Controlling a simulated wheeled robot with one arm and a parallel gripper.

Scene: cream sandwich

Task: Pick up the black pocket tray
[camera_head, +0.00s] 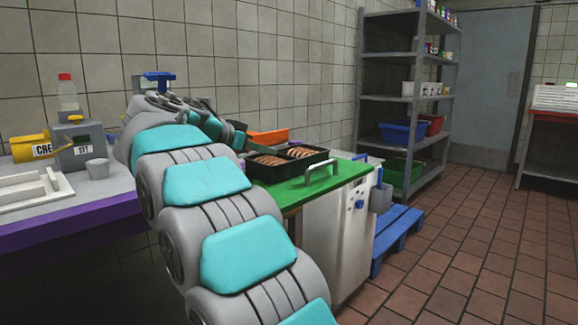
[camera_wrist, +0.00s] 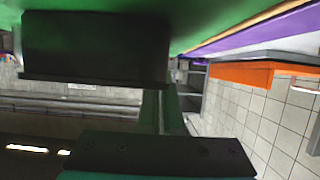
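The black pocket tray (camera_head: 283,176) sits on the green worktop in the head view, with brown ridged food pieces in its two visible pockets. In the wrist view, which looks upside down, a close black block with a lip (camera_wrist: 95,48) appears to be the end of this tray. My gripper (camera_head: 240,138) is just left of the tray, mostly hidden behind my arm. In the wrist view a black part of my gripper (camera_wrist: 160,156) crosses the bottom.
A green worktop (camera_head: 338,175) with a metal handle carries the tray. An orange container (camera_head: 268,137) stands behind it, also in the wrist view (camera_wrist: 240,73). A purple-edged counter (camera_head: 70,232) at left holds a yellow can and a grey cup. Shelving (camera_head: 408,98) stands at the back.

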